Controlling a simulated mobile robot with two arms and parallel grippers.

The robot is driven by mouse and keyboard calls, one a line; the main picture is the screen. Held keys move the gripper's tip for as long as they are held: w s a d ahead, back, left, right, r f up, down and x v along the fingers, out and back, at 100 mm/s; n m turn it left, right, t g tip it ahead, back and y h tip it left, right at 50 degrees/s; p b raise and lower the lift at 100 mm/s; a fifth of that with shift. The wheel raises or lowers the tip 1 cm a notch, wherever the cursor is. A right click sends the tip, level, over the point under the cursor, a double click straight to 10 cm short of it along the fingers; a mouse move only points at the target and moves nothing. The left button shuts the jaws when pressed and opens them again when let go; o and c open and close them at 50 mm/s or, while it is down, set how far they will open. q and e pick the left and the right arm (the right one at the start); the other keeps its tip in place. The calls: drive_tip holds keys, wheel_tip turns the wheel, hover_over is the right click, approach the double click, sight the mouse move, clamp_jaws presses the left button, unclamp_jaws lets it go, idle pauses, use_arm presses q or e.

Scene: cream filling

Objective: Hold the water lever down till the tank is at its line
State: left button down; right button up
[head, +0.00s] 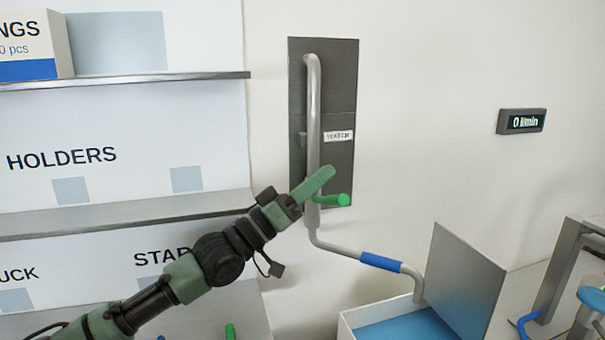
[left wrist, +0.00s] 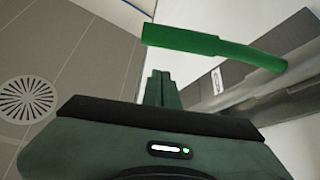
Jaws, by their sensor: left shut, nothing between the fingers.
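The water lever, a green handle (head: 332,200), sticks out to the right from the grey pipe (head: 313,120) on the wall. It also crosses the upper part of the left wrist view (left wrist: 205,41). My left gripper (head: 328,173) is shut and empty, its fingers just above the lever in the head view. In the left wrist view its fingers (left wrist: 160,75) point at the lever; I cannot tell whether they touch it. The tank (head: 347,329), a white box with blue inside, stands under the spout. No fill line shows. My right gripper is out of view.
A wall display (head: 521,121) reads 0 l/min. A grey panel (head: 465,285) stands tilted at the tank. Shelves (head: 120,80) with labels line the left. A grey stand (head: 560,275) is at the far right.

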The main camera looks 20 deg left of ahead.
use_arm(q)
drive_tip(key=f, duration=0.2)
drive_tip(key=s+d+f+p, duration=0.1)
drive_tip(key=shift+w, duration=0.1)
wheel_tip(320, 180, down, 6)
drive_tip(key=s+m+g+h+b, duration=0.1)
drive_tip(key=m+g+h+b, duration=0.2)
drive_tip(key=m+b, duration=0.3)
drive_tip(key=d+b, duration=0.1)
drive_tip(key=b, duration=0.1)
drive_tip(key=shift+s+m+b, duration=0.3)
drive_tip(key=shift+m+b, duration=0.1)
drive_tip(key=shift+f, duration=0.2)
